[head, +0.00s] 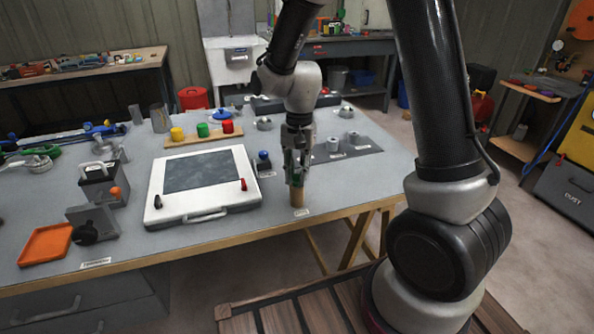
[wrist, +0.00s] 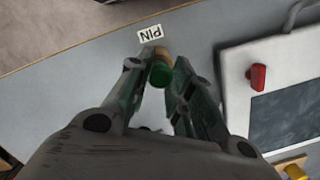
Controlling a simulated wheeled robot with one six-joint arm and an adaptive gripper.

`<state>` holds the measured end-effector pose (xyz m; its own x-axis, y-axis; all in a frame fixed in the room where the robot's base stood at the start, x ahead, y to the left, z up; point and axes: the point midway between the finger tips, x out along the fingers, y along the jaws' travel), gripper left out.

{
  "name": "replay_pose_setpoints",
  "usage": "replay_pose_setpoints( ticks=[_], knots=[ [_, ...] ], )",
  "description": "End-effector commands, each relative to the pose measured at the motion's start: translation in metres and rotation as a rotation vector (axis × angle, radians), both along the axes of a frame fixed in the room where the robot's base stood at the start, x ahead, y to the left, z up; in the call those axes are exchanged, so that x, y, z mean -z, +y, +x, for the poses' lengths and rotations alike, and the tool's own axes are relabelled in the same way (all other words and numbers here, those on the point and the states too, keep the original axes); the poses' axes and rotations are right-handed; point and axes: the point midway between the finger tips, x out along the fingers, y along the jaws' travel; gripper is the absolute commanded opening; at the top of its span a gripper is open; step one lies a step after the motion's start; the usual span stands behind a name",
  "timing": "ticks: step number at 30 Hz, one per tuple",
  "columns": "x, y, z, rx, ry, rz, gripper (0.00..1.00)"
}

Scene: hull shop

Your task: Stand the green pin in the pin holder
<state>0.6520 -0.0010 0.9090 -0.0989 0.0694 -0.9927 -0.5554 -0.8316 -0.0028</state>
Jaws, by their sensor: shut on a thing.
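My gripper (head: 296,178) points down near the table's front right edge, shut on the green pin. The pin's round green top (wrist: 160,76) shows between the fingertips (wrist: 160,82) in the wrist view. In the head view the fingers mostly hide the pin. A tan, wood-coloured pin holder (head: 297,197) stands on the table directly below the fingertips. It shows just past the pin in the wrist view (wrist: 162,54), beside a white label reading PIN (wrist: 150,33). I cannot tell whether the pin's lower end is inside the holder or just above it.
A white case with a dark panel (head: 204,171) lies left of my gripper. A blue-topped knob (head: 264,160) stands between them. A grey mat (head: 352,147) with several grey cylinders is at the right. A wooden board (head: 172,141) with coloured cylinders is behind the case.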

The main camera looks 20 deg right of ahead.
Motion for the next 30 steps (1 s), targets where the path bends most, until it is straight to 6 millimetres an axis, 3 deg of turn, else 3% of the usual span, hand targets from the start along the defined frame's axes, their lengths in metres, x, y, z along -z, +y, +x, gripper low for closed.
replay_pose_setpoints(
  ticks=[13,14,17,24,27,30],
  knots=[
    [0.0023,0.0,-0.0001,0.0,0.0,0.0,0.0],
    [0.0023,0.0,-0.0001,0.0,0.0,0.0,0.25],
    [0.0023,0.0,-0.0002,0.0,0.0,0.0,0.43],
    [0.0022,0.0,-0.0001,0.0,0.0,0.0,0.47],
    [0.0023,0.0,-0.0002,0.0,0.0,0.0,0.63],
    [0.0023,0.0,-0.0001,0.0,0.0,0.0,0.65]
  ],
)
